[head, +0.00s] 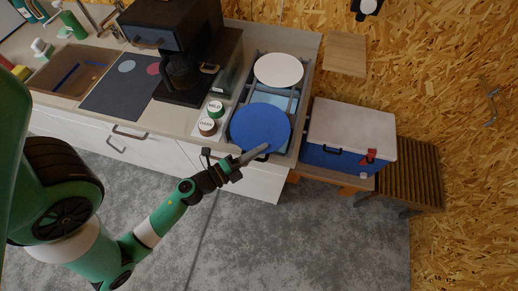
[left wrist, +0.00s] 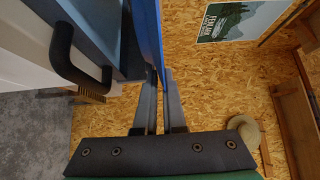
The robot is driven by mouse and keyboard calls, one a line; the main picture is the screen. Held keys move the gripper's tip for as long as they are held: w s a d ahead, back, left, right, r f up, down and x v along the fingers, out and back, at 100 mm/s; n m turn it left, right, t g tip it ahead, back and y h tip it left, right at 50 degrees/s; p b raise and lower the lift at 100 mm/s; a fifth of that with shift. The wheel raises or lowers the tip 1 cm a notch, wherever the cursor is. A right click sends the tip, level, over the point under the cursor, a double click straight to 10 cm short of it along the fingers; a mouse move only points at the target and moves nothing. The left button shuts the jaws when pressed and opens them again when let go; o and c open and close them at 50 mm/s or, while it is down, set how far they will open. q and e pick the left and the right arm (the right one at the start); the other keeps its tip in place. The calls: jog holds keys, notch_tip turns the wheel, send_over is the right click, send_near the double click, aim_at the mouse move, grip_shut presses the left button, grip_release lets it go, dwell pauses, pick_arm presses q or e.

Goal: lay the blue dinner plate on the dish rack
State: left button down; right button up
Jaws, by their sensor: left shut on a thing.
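The blue dinner plate (head: 260,125) is face up at the right end of the counter, over the front part of a grey-blue slatted frame (head: 296,103) that looks like the dish rack. My left gripper (head: 256,155) is shut on the plate's near edge. In the left wrist view the plate (left wrist: 151,35) shows edge-on, running up from between the fingers (left wrist: 160,100). The plate hides part of the frame, and I cannot tell whether it touches it. A white plate (head: 278,70) lies at the back of the frame. My right gripper is not in view.
Two lidded jars (head: 208,126) stand just left of the plate, with a black coffee machine (head: 180,60) behind them. A blue-and-white cooler (head: 350,130) stands to the right. A dark handle (left wrist: 75,50) is close on the left in the wrist view.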

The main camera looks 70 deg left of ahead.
pick_arm(q)
jog(key=shift+f+b, duration=0.4)
jog(key=shift+f, duration=0.05)
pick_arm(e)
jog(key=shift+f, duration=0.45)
pick_arm(q)
jog(key=c, duration=0.9)
grip_release()
